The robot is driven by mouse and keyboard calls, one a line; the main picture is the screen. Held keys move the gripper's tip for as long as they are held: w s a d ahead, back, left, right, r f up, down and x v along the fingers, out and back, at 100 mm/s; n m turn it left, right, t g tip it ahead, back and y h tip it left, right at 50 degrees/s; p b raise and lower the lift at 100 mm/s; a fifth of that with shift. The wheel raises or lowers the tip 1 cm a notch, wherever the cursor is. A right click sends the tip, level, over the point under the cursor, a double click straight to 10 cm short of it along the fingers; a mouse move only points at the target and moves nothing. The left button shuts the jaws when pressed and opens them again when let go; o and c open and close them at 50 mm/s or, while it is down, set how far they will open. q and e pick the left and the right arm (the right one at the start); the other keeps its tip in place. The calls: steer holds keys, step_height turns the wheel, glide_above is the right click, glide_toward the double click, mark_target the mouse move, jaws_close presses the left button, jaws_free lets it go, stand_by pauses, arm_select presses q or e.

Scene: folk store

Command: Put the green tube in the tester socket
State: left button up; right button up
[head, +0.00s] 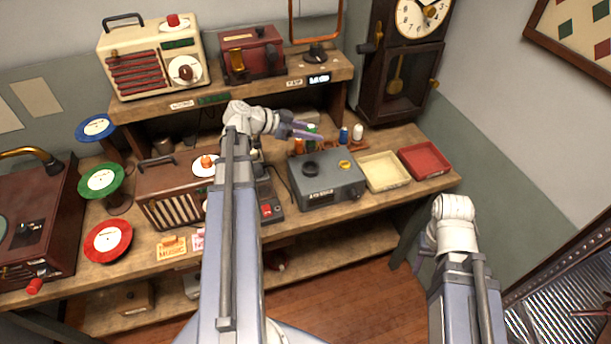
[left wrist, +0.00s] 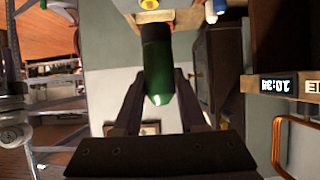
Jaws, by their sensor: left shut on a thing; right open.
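The green tube (left wrist: 157,62) is between the fingers of my left gripper (head: 306,130), which is shut on it. In the head view only a bit of the green tube (head: 311,128) shows at the fingers, above the back of the bench. The grey tester box (head: 325,188) sits on the bench in front of and below the gripper. It has a round black socket (head: 310,168) and a yellow knob (head: 345,164) on top. My right gripper (head: 425,250) is open and empty, low in front of the bench, partly hidden by its arm.
Orange (head: 298,147), blue (head: 343,135) and white (head: 357,131) tubes stand behind the tester. A cream tray (head: 384,185) and a red tray (head: 425,175) lie to its right. A wooden radio (head: 170,200) stands left, with an upper shelf (head: 260,88) behind.

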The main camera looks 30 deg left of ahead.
arm_select(q)
steer(key=shift+w+f, duration=0.1)
steer(key=shift+f, duration=0.15)
step_height(320, 180, down, 10)
steer(key=b, duration=1)
steer(key=shift+r, duration=0.1)
steer(key=shift+f, duration=0.2)
steer(key=o, duration=1)
steer(key=shift+r, duration=0.1)
